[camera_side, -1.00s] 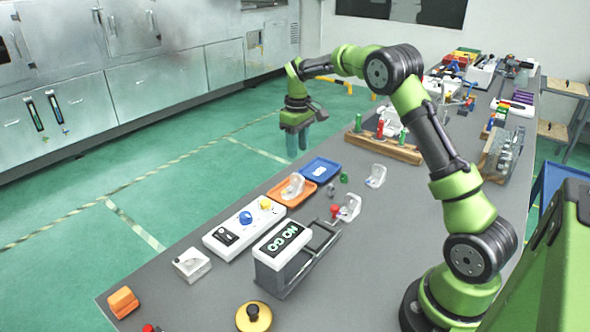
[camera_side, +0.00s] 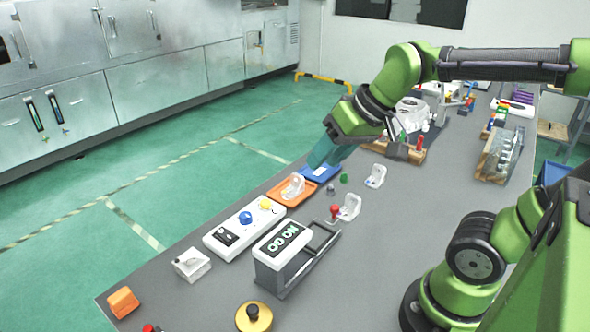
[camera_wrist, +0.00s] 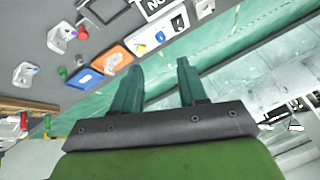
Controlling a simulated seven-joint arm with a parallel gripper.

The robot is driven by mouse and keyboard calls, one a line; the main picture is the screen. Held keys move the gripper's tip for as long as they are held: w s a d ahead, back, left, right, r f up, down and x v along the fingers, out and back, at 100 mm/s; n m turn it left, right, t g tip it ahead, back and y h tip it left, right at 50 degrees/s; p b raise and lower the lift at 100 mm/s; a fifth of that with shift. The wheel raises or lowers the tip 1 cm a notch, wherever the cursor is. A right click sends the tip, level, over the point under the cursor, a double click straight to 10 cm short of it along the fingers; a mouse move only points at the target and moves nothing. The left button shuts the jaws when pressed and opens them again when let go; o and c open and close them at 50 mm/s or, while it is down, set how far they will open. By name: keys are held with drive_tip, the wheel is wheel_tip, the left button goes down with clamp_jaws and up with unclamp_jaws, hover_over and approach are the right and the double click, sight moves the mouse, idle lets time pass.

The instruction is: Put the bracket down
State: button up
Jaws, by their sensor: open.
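Several pale, clear-looking brackets are in view; I cannot tell which one the task means. One bracket (camera_side: 293,187) sits in the orange tray (camera_side: 274,194), which also shows in the wrist view (camera_wrist: 122,52). Two brackets, one farther back (camera_side: 375,176) and one nearer (camera_side: 349,207), stand on the bare table to the right. Another pale part (camera_side: 192,264) lies at the front left. My gripper (camera_side: 318,160) is tilted, with its teal fingers over or beside the blue tray (camera_side: 328,176). In the wrist view, my gripper (camera_wrist: 157,80) has its fingers apart with nothing between them.
A white box with blue and yellow knobs (camera_side: 235,233) and a lettered gauge box (camera_side: 279,245) stand nearer the front. A red-topped piece (camera_side: 334,211) and a green piece (camera_side: 344,177) stand near the brackets. A wooden rack (camera_side: 400,153) is behind.

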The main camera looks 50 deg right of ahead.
drive_tip(key=shift+m+t, duration=0.3)
drive_tip(key=shift+t, duration=0.1)
drive_tip(key=s, duration=0.1)
drive_tip(key=s+a+f, duration=0.1)
drive_tip(key=s, duration=0.1)
drive_tip(key=shift+s+a+f, duration=0.3)
drive_tip(key=shift+s+f, duration=0.1)
